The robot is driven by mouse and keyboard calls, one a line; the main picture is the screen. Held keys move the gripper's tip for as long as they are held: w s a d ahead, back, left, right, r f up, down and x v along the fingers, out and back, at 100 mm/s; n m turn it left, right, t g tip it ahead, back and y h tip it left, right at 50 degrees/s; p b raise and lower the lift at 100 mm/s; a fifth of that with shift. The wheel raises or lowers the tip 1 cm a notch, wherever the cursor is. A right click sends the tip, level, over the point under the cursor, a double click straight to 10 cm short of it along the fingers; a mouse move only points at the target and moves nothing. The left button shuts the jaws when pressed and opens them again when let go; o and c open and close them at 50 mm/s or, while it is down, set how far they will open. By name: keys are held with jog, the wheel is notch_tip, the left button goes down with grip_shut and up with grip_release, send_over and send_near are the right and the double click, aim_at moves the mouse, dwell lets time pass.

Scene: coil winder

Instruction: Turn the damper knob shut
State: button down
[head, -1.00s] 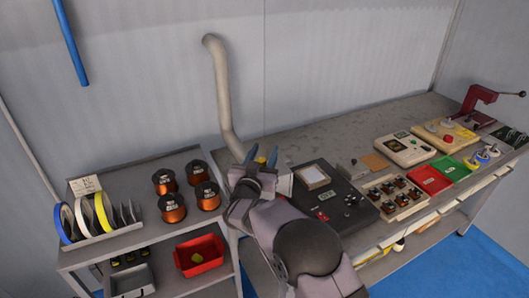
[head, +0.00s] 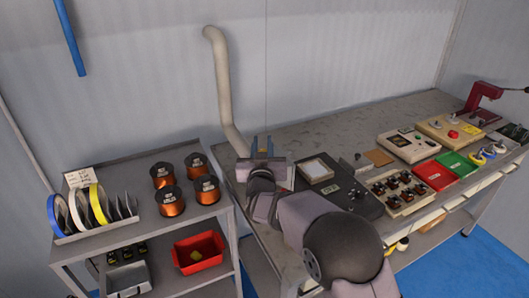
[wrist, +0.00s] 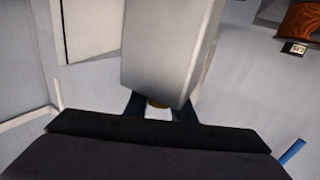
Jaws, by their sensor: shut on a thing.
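Only a sliver of the knob is visible. The blue fingers of my gripper (wrist: 159,108) are on either side of it, shut on it. In the head view my gripper (head: 262,146) is at the back left of the bench, just right of the lower end of a beige duct pipe (head: 224,90). There my own wrist hides most of the knob. The knob's angle cannot be read.
A dark panel box (head: 350,197) with a framed card (head: 314,170) stands right of my wrist. A shelf cart (head: 140,222) with copper wire spools (head: 171,200) stands left. The bench (head: 310,137) is bare behind my gripper; several trays and devices fill its right side.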

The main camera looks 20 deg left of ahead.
jog(key=y+b, duration=0.1)
jog(key=n+g+y+b, duration=0.1)
jog(key=b, duration=0.1)
jog(key=n+y+b, duration=0.1)
jog(key=shift+s+a+f+g, duration=0.1)
jog(key=shift+a+f+g, duration=0.15)
jog(key=shift+g, duration=0.05)
jog(key=shift+s+a+r+n+g+y+b, duration=0.1)
jog(key=shift+n+g+y+b, duration=0.25)
jog(key=shift+n+y+b, duration=0.2)
jog(key=shift+s+a+r+n+g+y+b, duration=0.1)
jog(key=shift+n+g+y+b, duration=0.3)
jog(key=shift+y, duration=0.25)
jog(key=shift+s+a+r+n+g+y+p, duration=0.1)
jog(key=shift+a+n+g+y+p, duration=0.05)
jog(key=shift+n+g+y+p, duration=0.4)
jog(key=shift+s+a+r+n+g+y+p, duration=0.1)
jog(key=shift+a+n+g+y+p, duration=0.05)
jog(key=shift+n+g+y+p, duration=0.4)
jog(key=shift+s+a+n+g+y+p, duration=0.2)
jog(key=shift+n+g+y+p, duration=0.35)
jog(key=shift+g+y+p, duration=0.35)
jog(key=shift+s+n+p, duration=0.1)
jog(key=shift+n+p, duration=0.2)
jog(key=shift+p, duration=0.05)
jog(key=c, duration=1.5)
grip_release()
jog(key=shift+f, duration=0.1)
jog(key=shift+b+v, duration=0.8)
jog(key=shift+v, duration=2.85)
